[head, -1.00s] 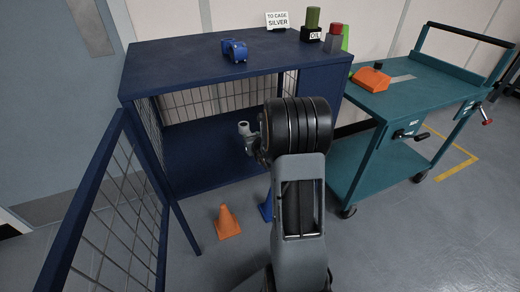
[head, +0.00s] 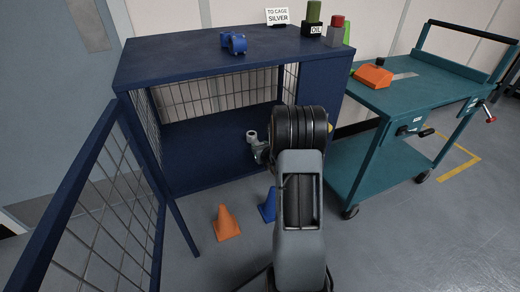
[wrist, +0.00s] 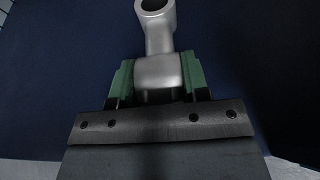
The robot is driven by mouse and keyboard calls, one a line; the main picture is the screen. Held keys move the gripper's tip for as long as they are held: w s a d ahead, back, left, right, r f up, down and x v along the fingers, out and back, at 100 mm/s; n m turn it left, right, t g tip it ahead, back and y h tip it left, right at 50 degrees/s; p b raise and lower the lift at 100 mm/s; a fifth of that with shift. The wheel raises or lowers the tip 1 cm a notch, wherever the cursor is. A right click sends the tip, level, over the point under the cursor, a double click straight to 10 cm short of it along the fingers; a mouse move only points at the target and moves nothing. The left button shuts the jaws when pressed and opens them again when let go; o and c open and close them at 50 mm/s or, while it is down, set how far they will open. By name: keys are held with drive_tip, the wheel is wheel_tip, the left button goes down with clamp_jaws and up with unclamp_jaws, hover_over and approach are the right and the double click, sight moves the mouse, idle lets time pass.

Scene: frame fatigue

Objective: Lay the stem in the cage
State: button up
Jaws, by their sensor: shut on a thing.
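The stem (wrist: 158,40) is a silver piece with a round clamp end. It sits between the green jaw pads of my gripper (wrist: 158,78) in the wrist view, and the jaws are shut on it. In the head view the stem (head: 252,137) shows small at the left of my arm's wrist, which hides most of my gripper. The cage (head: 165,75) is a dark blue cabinet with mesh sides. Its mesh door (head: 95,205) stands open at the left. The stem appears in front of the cage's open front, above its dark blue floor (head: 200,150); the exact depth is unclear.
Orange (head: 226,223) and blue (head: 267,206) cones stand on the floor below. A teal cart (head: 400,90) stands at the right. The visible cage floor is clear.

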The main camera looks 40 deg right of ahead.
drive_tip(key=shift+f, duration=0.1)
drive_tip(key=o, duration=1)
